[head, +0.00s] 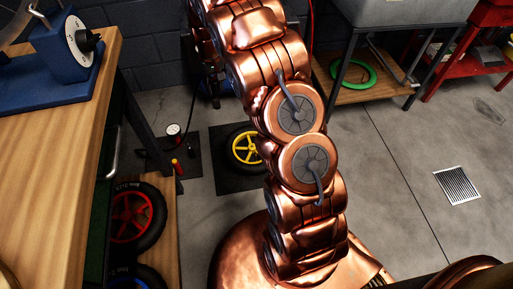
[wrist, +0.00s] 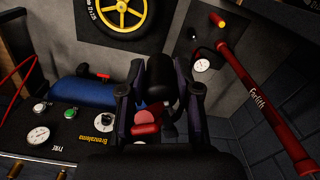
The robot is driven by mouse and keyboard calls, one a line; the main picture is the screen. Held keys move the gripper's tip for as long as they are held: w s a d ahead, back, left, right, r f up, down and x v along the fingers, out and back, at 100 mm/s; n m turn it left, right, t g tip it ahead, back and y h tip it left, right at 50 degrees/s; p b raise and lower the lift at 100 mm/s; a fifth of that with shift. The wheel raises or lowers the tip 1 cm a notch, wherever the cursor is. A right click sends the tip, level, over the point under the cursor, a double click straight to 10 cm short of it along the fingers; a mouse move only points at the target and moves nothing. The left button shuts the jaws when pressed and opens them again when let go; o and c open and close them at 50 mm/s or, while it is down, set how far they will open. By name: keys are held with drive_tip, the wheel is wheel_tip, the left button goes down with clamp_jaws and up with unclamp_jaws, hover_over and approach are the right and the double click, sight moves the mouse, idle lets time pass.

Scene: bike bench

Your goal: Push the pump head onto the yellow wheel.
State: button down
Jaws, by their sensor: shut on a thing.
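The yellow wheel (head: 240,148) with its black tyre lies on a dark mat on the floor, partly behind my arm in the head view. In the wrist view, part of the yellow wheel (wrist: 122,12) shows at the top edge. My gripper (wrist: 160,90) is shut on the black pump head (wrist: 160,72), which stands between its two fingers. The pump head is apart from the wheel. The floor pump (wrist: 255,85) has a red barrel and a gauge; it also shows left of the wheel in the head view (head: 176,165). My gripper cannot be made out in the head view.
A wooden bench (head: 75,130) stands at the left, with a shelf of wheels (head: 130,215) below it. A blue machine with gauges (wrist: 70,115) is near my gripper. A low shelf with a green ring (head: 352,73) stands at the back right. The floor at right is clear around a drain grate (head: 456,185).

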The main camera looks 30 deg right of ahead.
drive_tip(key=s+d+f+b, duration=0.2)
drive_tip(key=d+f+b, duration=0.2)
drive_tip(key=f, duration=1)
drive_tip(key=s+d+f+m+b, duration=0.1)
drive_tip(key=d+f+b, duration=0.3)
drive_tip(key=f, duration=1)
drive_tip(key=s+d+f+b, duration=0.3)
drive_tip(key=d+f+b, duration=0.2)
drive_tip(key=f, duration=1)
drive_tip(key=shift+s+b, duration=0.2)
drive_tip(key=shift+b, duration=1.05)
drive_tip(key=shift+f, duration=1.55)
drive_tip(key=c, duration=0.7)
unclamp_jaws()
drive_tip(key=shift+r, duration=0.15)
wheel_tip(320, 180, up, 12)
drive_tip(key=shift+f, duration=0.15)
